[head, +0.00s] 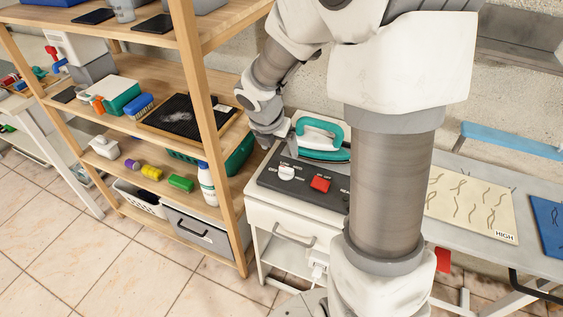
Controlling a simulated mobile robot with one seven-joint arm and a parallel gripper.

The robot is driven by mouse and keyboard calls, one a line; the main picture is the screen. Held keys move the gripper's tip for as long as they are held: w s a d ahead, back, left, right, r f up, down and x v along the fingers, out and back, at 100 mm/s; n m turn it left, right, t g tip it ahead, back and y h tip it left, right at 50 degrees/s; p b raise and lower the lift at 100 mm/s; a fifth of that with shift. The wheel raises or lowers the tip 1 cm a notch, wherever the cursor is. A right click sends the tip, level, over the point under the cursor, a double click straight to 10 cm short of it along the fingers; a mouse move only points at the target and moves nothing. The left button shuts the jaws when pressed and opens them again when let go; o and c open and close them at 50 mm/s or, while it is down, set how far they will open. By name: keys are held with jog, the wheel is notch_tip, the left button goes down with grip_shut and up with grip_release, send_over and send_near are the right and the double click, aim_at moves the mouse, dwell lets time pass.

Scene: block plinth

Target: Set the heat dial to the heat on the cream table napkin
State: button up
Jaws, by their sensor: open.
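The heat dial (287,173) is a white knob on a dark control panel (340,197) on top of a white cabinet. Small marks surround it; one on its far side looks like LOW, and I cannot tell where the knob points. The cream table napkin (468,203) has dark wavy lines and lies flat on the board at the right, with a white label reading HIGH (505,237) at its near corner. My gripper (284,138) is small in view, just beyond the panel, above and left of the dial and apart from it. It is open; its fingers are hard to make out.
A teal and white iron (321,141) stands behind the panel, close to my gripper. A red switch (320,184) sits right of the dial. A wooden shelf (222,150) stands at the left. A blue cloth (549,222) lies right of the napkin. My arm hides the middle.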

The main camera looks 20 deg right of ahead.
aim_at(286, 167)
jog(key=b+x, duration=0.3)
jog(key=x, duration=0.9)
jog(key=shift+f+b, duration=0.3)
jog(key=shift+b, duration=0.05)
jog(key=c, duration=1.4)
